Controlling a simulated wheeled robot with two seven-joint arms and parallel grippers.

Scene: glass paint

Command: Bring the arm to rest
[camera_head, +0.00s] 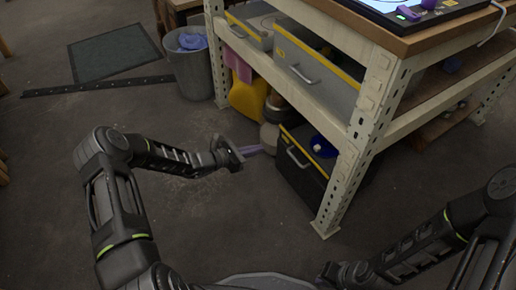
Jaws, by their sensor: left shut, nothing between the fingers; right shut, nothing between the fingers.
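My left arm (175,158) comes in from the left and reaches to the right over the floor. My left gripper (262,149) is shut and empty, with its purplish fingers pointing right toward the shelf, in front of a black drawer box (300,178). I cannot tell whether the fingertips touch anything there. My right arm (420,248) comes in from the lower right corner and points left. My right gripper (326,275) is low at the bottom edge, shut and empty, and partly cut off by the frame.
A metal shelf unit and workbench (345,180) fills the upper right, with drawers (310,72) and a yellow container (247,97) under it. A grey bin (197,75) stands left of it. A dark mat (112,52) lies at upper left. The floor (240,215) between my arms is clear.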

